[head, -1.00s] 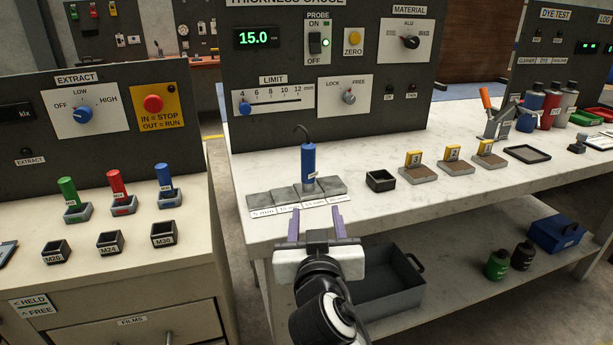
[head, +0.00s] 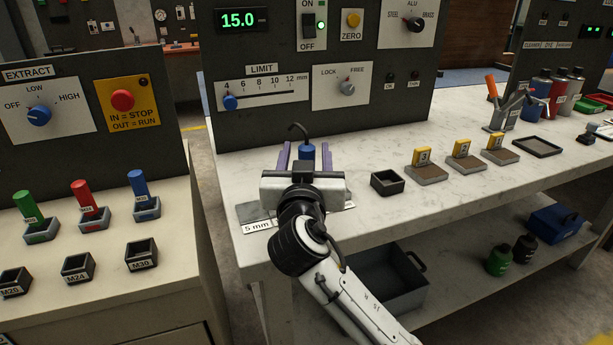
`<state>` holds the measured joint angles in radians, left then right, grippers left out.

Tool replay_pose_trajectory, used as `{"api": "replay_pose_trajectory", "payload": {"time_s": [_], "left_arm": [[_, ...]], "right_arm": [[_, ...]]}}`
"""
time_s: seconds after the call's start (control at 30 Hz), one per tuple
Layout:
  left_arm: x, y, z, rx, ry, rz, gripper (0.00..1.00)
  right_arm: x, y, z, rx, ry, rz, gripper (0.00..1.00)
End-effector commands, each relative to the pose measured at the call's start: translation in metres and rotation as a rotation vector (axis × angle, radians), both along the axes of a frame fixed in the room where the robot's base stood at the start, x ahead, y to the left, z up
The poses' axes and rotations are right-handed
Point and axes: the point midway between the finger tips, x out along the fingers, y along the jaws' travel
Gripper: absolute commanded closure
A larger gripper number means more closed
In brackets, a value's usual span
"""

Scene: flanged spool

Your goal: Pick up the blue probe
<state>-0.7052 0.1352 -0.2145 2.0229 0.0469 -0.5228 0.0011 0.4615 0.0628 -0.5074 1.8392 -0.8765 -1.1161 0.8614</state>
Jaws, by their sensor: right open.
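The blue probe (head: 307,153) stands upright on the grey step blocks (head: 252,212) on the white bench, its dark cable curling from its top. Its lower part is hidden behind my right gripper. My right gripper (head: 307,152) is open, with its two purple fingers on either side of the probe's upper part. I cannot tell whether the fingers touch it. My left gripper is not in view.
The thickness gauge panel (head: 320,100) stands behind the probe. A small black square holder (head: 387,182) sits to the right, with yellow-tagged blocks (head: 464,150) beyond it. The extract bench with coloured handles (head: 90,205) is at the left. Bare bench lies in front of the tagged blocks.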

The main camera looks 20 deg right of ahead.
Motion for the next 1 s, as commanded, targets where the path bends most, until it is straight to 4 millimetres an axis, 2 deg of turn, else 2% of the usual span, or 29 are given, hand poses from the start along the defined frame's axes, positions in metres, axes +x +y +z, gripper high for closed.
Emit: {"api": "replay_pose_trajectory", "payload": {"time_s": [0.1,0.23,0.53,0.83,1.0], "left_arm": [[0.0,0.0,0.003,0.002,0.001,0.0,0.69],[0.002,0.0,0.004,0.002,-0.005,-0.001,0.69],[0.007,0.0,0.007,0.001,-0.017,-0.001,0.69],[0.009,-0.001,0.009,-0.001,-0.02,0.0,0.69],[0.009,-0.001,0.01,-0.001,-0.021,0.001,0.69]], "right_arm": [[0.018,-0.01,0.007,-0.005,-0.001,-0.004,0.52],[0.033,-0.015,0.005,-0.003,0.0,-0.001,0.52],[0.038,-0.016,0.003,-0.002,0.002,0.0,0.52],[0.038,-0.016,0.003,-0.001,0.001,0.0,1.0],[0.038,-0.016,0.005,-0.001,-0.001,0.0,1.0]]}}
